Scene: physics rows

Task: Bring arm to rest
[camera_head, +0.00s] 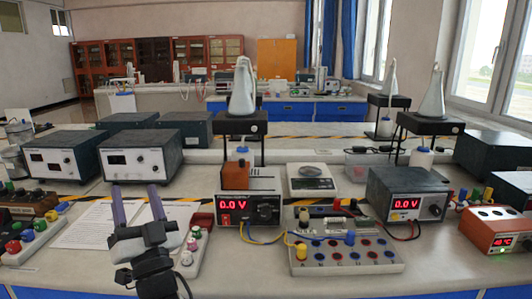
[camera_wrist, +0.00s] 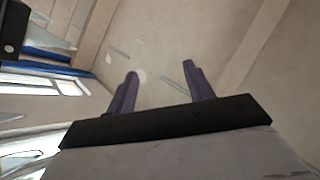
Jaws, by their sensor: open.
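My gripper (camera_head: 138,206) shows at the lower left in the head view, with its two purple fingers pointing up and away over the bench. In the wrist view the fingers of my gripper (camera_wrist: 160,92) stand apart with nothing between them. The gripper is open and empty. Behind the fingers in the wrist view is only a plain, pale surface, with window-like bright shapes at the left. My dark wrist hides part of the bench front in the head view.
White paper sheets (camera_head: 85,228) lie left of my gripper. A strip with knobs (camera_head: 193,247) is close on its right. A power supply (camera_head: 248,208) reading 0.0 V and a socket board (camera_head: 345,257) stand further right. Grey instrument boxes (camera_head: 140,157) stand behind. Bare bench (camera_head: 70,272) shows at front left.

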